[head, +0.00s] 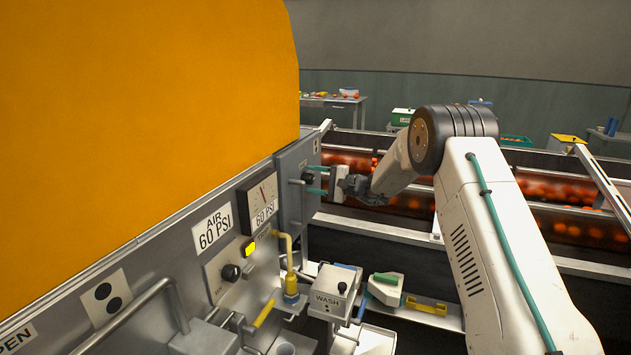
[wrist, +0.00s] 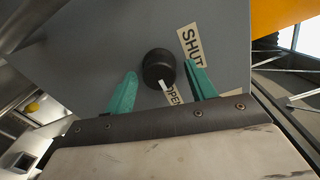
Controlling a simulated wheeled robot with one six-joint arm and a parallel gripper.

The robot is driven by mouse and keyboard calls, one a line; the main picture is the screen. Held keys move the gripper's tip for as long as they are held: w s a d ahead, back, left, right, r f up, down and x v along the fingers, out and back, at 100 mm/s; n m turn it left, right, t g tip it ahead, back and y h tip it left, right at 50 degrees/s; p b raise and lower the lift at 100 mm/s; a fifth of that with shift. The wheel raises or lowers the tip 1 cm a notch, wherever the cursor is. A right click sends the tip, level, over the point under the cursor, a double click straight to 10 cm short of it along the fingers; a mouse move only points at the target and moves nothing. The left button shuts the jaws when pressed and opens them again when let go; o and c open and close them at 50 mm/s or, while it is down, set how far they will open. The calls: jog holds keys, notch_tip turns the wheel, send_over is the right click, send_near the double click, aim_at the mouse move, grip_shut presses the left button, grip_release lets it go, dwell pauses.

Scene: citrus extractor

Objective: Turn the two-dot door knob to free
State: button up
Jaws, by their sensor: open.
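A plate with two black dots (head: 107,297) is on the grey machine front at the lower left of the head view, behind a bar handle. No knob can be made out clearly beside it. My gripper (head: 316,180) is at a grey panel further along the machine, facing a black round knob (head: 307,178). In the wrist view this knob (wrist: 158,66) sits between the open teal fingers of my gripper (wrist: 160,72), apart from both. Its white pointer points down, near the OPEN label (wrist: 173,93). A SHUT label (wrist: 192,45) is at its upper right, partly behind a finger.
Another black knob (head: 231,272) sits below a yellow lamp (head: 249,249) and gauge (head: 262,197). A yellow pipe (head: 289,255), a WASH box (head: 333,290) and bar handles jut out below. Rollers with oranges (head: 540,220) lie behind my arm.

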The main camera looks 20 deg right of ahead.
jog(key=v, duration=0.8)
dwell(0.4)
jog(key=s+a+f+g, duration=0.2)
jog(key=s+f+g, duration=0.1)
jog(key=s+f, duration=0.15)
jog(key=s+a+r+n+g+h, duration=0.1)
jog(key=s+a+g, duration=0.15)
jog(key=s, duration=0.45)
jog(key=s+a+r+n+g+h, duration=0.1)
jog(key=s+a+g+h, duration=0.1)
jog(key=s+g, duration=0.35)
jog(key=s+d+r+n+h, duration=0.1)
jog(key=s+r+n+h, duration=0.1)
jog(key=s, duration=1.1)
jog(key=s+d+r+n+t+h, duration=0.1)
jog(key=s+r+n+h, duration=0.2)
jog(key=s, duration=1.1)
jog(key=s+d+r+n+h, duration=0.1)
jog(key=s+r+h, duration=0.4)
jog(key=s, duration=0.9)
jog(key=shift+r+n+t+h, duration=0.25)
jog(key=shift+n+t+h, duration=0.15)
jog(key=shift+n+h, duration=0.4)
